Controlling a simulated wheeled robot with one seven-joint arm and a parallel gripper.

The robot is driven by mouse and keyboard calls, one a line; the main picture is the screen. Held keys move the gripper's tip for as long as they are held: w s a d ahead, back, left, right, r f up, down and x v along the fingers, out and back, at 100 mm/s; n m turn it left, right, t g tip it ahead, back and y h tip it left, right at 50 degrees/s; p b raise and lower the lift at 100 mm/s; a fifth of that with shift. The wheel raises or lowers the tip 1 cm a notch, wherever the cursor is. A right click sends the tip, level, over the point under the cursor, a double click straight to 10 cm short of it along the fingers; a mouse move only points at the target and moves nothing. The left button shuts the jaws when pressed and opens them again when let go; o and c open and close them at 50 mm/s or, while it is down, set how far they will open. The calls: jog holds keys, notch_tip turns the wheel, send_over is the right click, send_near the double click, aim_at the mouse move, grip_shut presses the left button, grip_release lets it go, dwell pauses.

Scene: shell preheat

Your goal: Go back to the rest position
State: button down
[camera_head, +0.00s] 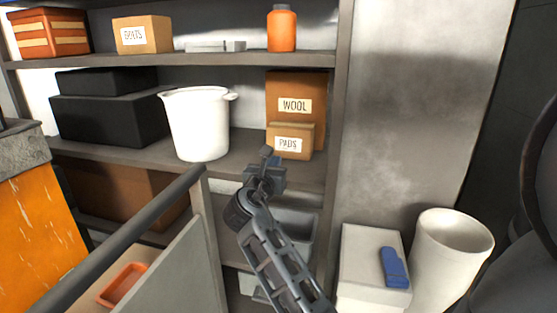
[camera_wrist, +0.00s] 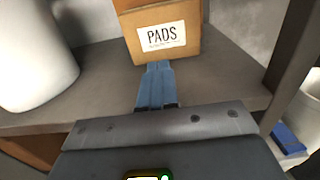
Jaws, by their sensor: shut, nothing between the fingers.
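My gripper (camera_head: 268,158) is raised in front of the middle shelf in the head view, just before the box labelled PADS (camera_head: 290,141). In the wrist view the blue fingers of my gripper (camera_wrist: 157,72) are together with nothing between them. They point at the PADS box (camera_wrist: 162,36), and I cannot tell from the picture how small the gap to it is. My arm reaches up from the bottom of the head view and hides part of the lower shelf.
A white pot (camera_head: 199,123) stands left of the PADS box, and a WOOL box (camera_head: 297,95) behind it. A shelf post (camera_head: 338,120) is close on the right. A rail (camera_head: 135,235) crosses the lower left. A white bin (camera_head: 450,255) and a blue object (camera_head: 394,267) are lower right.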

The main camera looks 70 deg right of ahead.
jog(key=shift+s+a, duration=0.15)
jog(key=shift+a, duration=1.3)
jog(key=s+a+f+m+t+y, duration=0.2)
jog(key=a+f+t+y, duration=0.45)
jog(key=a, duration=0.65)
jog(key=s+a+f+m+t+y, duration=0.2)
jog(key=a+f+t+y, duration=0.15)
jog(key=a+f, duration=0.75)
jog(key=s+a+r+m+t+y, duration=0.1)
jog(key=s+a+m+t+y, duration=0.1)
jog(key=s+a+m+y, duration=0.6)
jog(key=s+a+r+m+t, duration=0.1)
jog(key=s+a+r+m, duration=0.5)
jog(key=s, duration=0.5)
jog(key=shift+s+a+r+m+t, duration=0.2)
jog(key=shift+a+r+m+t, duration=0.15)
jog(key=shift+a+r, duration=0.65)
jog(key=shift+a+f, duration=0.1)
